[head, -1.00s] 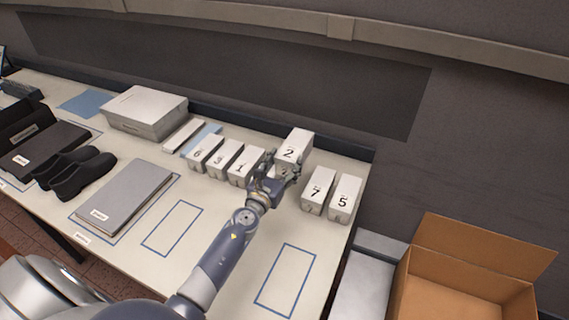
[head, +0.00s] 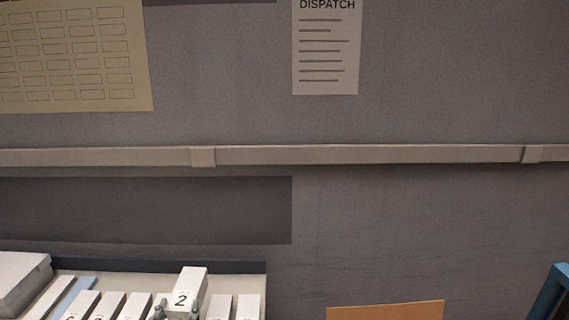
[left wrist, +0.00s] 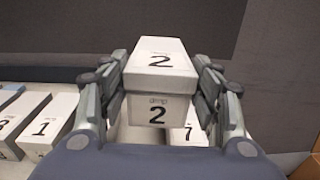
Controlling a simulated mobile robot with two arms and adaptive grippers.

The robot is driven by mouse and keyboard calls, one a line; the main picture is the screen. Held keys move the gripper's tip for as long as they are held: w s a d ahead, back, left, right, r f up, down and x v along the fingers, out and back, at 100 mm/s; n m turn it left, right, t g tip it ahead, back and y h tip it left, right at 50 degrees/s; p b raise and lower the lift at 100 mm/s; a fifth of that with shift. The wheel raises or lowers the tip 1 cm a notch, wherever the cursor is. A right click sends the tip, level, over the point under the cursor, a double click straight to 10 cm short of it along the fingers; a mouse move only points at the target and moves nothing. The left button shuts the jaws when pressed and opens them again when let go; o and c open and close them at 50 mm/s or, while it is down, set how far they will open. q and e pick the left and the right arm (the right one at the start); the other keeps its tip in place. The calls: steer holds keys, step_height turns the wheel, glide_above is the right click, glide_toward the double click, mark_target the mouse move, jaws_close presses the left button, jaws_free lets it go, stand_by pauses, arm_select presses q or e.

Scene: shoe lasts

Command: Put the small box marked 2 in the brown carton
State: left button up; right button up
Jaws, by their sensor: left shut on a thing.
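The small white box marked 2 (head: 188,289) is at the bottom of the head view, raised above the row of boxes. My left gripper (head: 180,308) is shut on it, one finger on each side. In the left wrist view the box marked 2 (left wrist: 160,72) sits upright between the fingers of the left gripper (left wrist: 160,95). The brown carton (head: 386,311) shows only as the top of a flap at the bottom edge of the head view; its inside is out of view. My right gripper is not in view.
A larger grey-white box (head: 20,280) is at far left. The wall carries a rail (head: 350,154) and a dispatch sheet (head: 325,45).

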arm_select(q)
steer(key=s+d+b, duration=0.4)
steer(key=s+b, duration=0.1)
steer(key=s, duration=0.6)
steer(key=s+d+f+b, duration=0.1)
steer(key=s+d+b, duration=0.4)
steer(key=s, duration=0.7)
steer(key=shift+d+f+b, duration=0.15)
steer(key=shift+b, duration=0.15)
steer(key=shift+s, duration=0.1)
